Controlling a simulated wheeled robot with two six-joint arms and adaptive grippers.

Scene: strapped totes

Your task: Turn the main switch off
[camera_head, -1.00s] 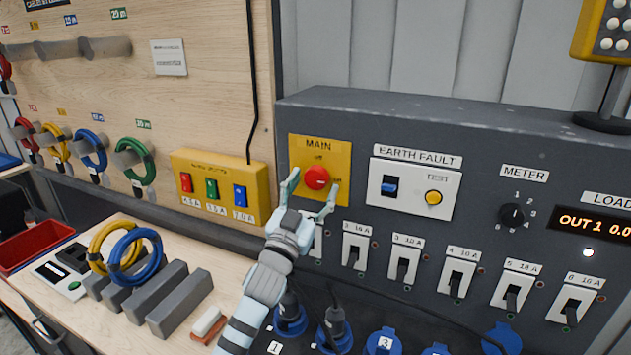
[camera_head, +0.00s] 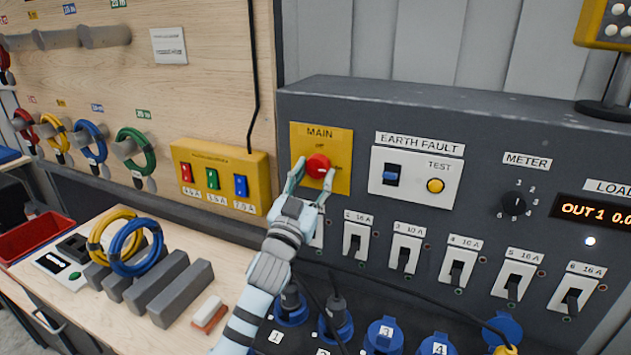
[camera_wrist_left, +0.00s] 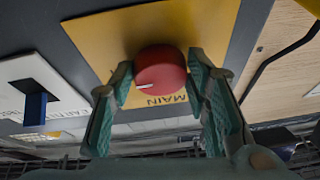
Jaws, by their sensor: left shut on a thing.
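The main switch is a red round knob (camera_head: 318,165) on a yellow plate (camera_head: 341,143) marked MAIN, on the grey panel. My left gripper (camera_head: 314,174) is shut on the knob, with one finger on each side. In the left wrist view the knob (camera_wrist_left: 160,72) sits between the two teal fingertips (camera_wrist_left: 161,78). Its white mark points left there, where the MAIN lettering is upside down, so toward the plate's right side. The fingers partly hide the plate's markings in the head view. My right gripper is not in view.
Right of the plate are the earth fault block (camera_head: 416,180) with a blue switch and yellow test button, and the meter dial (camera_head: 512,204). A row of breakers (camera_head: 406,248) and blue sockets lies below. A yellow fuse box (camera_head: 219,176) is at the left.

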